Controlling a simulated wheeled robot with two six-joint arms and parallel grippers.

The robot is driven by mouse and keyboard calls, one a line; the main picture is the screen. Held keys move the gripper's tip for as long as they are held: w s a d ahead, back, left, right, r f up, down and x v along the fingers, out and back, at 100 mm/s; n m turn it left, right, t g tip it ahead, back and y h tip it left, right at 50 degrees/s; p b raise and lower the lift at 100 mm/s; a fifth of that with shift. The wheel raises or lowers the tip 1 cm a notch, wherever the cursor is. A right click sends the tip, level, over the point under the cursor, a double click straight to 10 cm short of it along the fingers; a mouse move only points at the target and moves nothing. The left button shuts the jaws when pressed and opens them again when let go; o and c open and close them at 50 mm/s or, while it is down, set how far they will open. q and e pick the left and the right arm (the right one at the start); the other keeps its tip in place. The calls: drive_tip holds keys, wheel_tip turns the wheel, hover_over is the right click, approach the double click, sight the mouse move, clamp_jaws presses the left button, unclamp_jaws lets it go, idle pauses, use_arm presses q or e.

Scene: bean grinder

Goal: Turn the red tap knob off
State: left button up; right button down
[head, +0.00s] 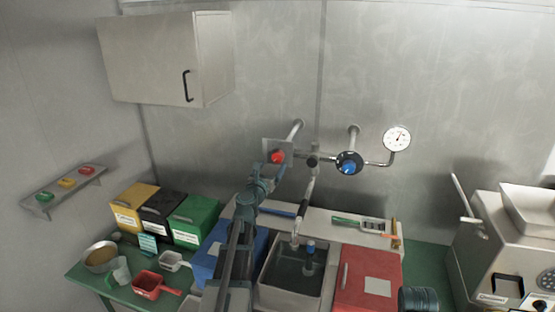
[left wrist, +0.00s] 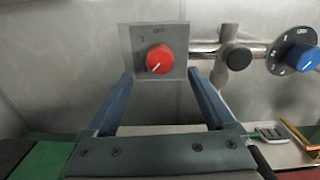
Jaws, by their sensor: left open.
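The red tap knob (head: 277,157) sits on a square grey plate (head: 271,146) on the back wall, above the sink. In the left wrist view the knob (left wrist: 160,58) is round, with a white mark on its lower part and small lettering on the plate above it. My left gripper (left wrist: 160,76) is open and empty, its two fingers pointing at the plate. The knob appears between the fingertips, slightly above them; I cannot tell whether they touch the plate. In the head view my left gripper (head: 268,172) is just below the knob.
A blue knob (head: 348,167), a black knob (head: 312,161) and a gauge (head: 397,138) share the pipework to the right. Below are a sink (head: 268,278), a blue box (head: 205,262) and a red box (head: 345,290). A cabinet (head: 150,60) hangs upper left.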

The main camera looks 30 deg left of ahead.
sight(277, 159)
use_arm(q)
drive_tip(key=x, duration=0.7)
drive_tip(key=shift+w, duration=0.2)
drive_tip(key=c, duration=1.4)
